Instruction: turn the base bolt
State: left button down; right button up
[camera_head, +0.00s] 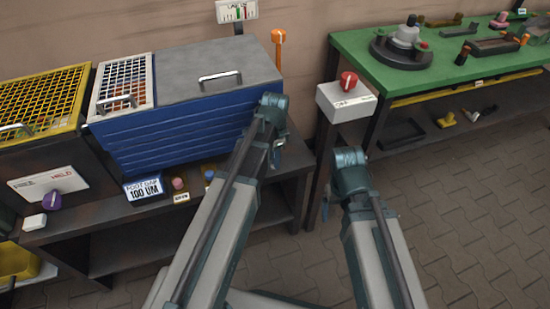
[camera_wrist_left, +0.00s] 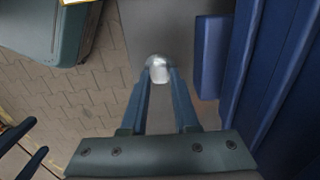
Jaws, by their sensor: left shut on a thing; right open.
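The base bolt (camera_wrist_left: 158,66) shows in the left wrist view as a silver rounded head on a grey surface. The tips of my left gripper (camera_wrist_left: 158,78) are shut on it, one finger on each side. In the head view my left gripper (camera_head: 278,150) is at the right end of the blue cabinet (camera_head: 180,125), and the bolt is hidden there. My right gripper (camera_head: 325,205) is mostly hidden in the head view. In the left wrist view the right gripper's (camera_wrist_left: 38,137) two fingers stand apart at the lower left, with nothing between them.
A white box with a red knob (camera_head: 348,82) stands on a post right of my left gripper. A green bench (camera_head: 370,50) with parts is at the back right. An orange-topped post (camera_head: 278,45) rises behind the cabinet. The paved floor (camera_head: 470,220) at right is clear.

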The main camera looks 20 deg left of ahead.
pick_arm(q)
jog(key=n, duration=0.3)
jog(key=shift+n, duration=0.3)
jog(key=n, duration=0.3)
jog(key=shift+a+n, duration=0.1)
jog(key=shift+n, duration=0.3)
jog(key=n, duration=0.6)
jog(key=shift+a+n, duration=0.1)
jog(key=shift+n, duration=0.2)
jog(key=c, duration=0.7)
grip_release()
jog(key=shift+o, duration=0.2)
